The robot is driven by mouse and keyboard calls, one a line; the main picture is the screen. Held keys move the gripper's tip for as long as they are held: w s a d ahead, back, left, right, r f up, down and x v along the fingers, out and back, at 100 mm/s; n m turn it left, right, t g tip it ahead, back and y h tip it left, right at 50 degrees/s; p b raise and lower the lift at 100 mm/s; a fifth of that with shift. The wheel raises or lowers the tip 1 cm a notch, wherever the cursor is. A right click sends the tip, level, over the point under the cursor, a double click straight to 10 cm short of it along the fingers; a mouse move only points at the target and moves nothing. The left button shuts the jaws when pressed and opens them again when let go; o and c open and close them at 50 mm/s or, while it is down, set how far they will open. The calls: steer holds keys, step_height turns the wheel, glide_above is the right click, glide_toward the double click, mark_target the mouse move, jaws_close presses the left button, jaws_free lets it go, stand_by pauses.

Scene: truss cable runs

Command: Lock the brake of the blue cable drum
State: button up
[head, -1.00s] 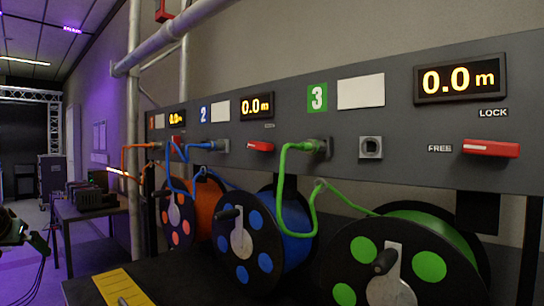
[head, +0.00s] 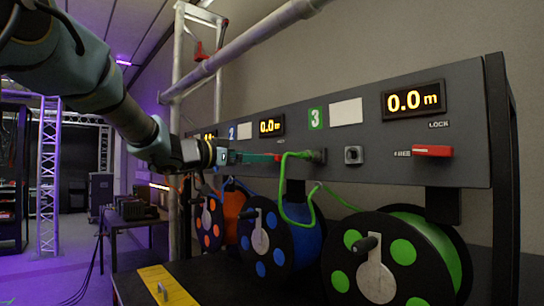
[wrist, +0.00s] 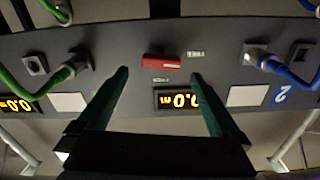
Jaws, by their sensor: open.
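The blue cable drum (head: 307,243) stands on the dark bench, between the orange and green drums. Its brake lever is a red handle on the grey panel; it shows in the wrist view (wrist: 161,62), lying level, with one small label beside its end and another along its long side. The wrist picture is upside down. In the head view my arm mostly hides this lever. My gripper (wrist: 160,73) is open and empty, its fingers pointing at the panel, one on each side of the lever. I cannot tell contact.
The green cable (head: 283,185) loops out close to my gripper; in the wrist view it is left of the fingers and the blue cable (wrist: 290,75) right. The green drum (head: 405,255) has its own red lever (head: 432,151). A yellow strip (head: 165,287) lies on the bench.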

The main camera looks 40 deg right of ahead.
steer(key=d+p, duration=0.1)
steer(key=d, duration=0.5)
steer(key=shift+s+d, duration=0.1)
steer(key=c, duration=1.3)
